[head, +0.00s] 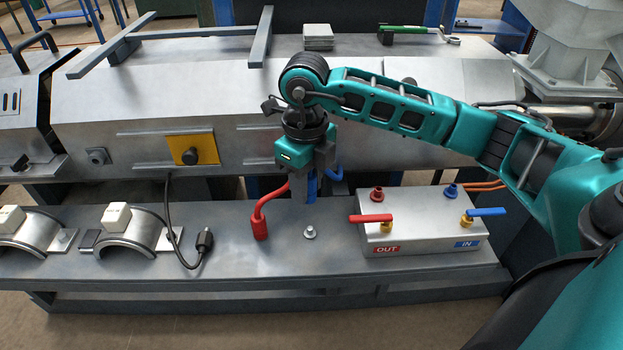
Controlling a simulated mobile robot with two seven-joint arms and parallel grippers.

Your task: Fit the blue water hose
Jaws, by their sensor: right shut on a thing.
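My right gripper (311,190) points down over the grey bench, left of the valve box (422,232). It is shut on the end of the blue water hose (336,174). The blue end shows between the fingers, and a blue stretch curves off to the right behind them. The rest of the hose is hidden. The valve box has a blue port (451,190) at its back right, above the IN label (467,244), and a red port (377,194) at its back left. The blue port appears empty. My left gripper is not in view.
A red hose (268,205) hangs onto the bench left of my gripper. A small metal fitting (310,232) stands just below it. Red (371,218) and blue (487,212) valve handles stick out from the box. A black cable plug (205,239) and curved heater shells (132,232) lie left.

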